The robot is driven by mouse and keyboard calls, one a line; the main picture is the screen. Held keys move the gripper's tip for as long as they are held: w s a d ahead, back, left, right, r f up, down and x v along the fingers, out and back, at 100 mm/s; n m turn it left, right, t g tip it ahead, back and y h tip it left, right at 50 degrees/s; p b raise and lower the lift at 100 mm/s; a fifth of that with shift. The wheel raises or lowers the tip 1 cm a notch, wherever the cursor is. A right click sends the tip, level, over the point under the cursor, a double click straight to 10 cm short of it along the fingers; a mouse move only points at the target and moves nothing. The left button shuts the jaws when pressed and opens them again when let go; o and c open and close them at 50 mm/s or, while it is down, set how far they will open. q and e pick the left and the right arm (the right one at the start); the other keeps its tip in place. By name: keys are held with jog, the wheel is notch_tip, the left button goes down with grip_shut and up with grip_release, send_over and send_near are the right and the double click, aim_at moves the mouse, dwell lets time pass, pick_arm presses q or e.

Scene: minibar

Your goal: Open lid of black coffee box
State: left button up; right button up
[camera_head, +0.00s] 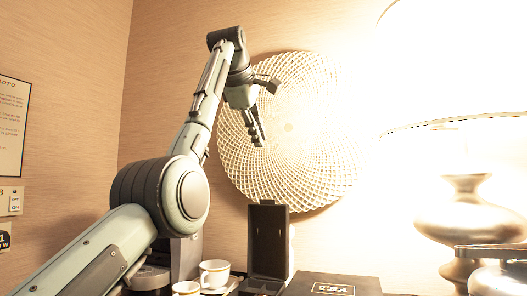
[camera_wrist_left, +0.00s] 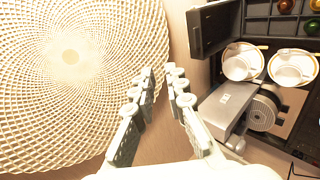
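The black coffee box (camera_head: 262,286) stands on the counter at the bottom middle of the head view. Its lid (camera_head: 268,240) is open and stands upright. In the left wrist view, the box (camera_wrist_left: 258,28) shows at the top right with several coloured capsules in its compartments, and the lid (camera_wrist_left: 214,26) stands off its side. My left gripper (camera_head: 266,114) is raised high above the box, in front of the wall. In the left wrist view its fingers (camera_wrist_left: 160,72) are apart with nothing between them. My right gripper is not in view.
A closed black tea box (camera_head: 333,285) lies right of the coffee box. White cups (camera_head: 214,273) stand left of it, beside a coffee machine (camera_wrist_left: 222,105). A lamp (camera_head: 470,215) and a metal vessel (camera_head: 498,277) are at the right. A round woven decoration (camera_head: 300,160) hangs on the wall.

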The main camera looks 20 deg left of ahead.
pick_arm(q)
jog(key=v, duration=0.3)
jog(key=shift+s+r, duration=0.2)
jog(key=shift+f, duration=0.1)
dwell(0.3)
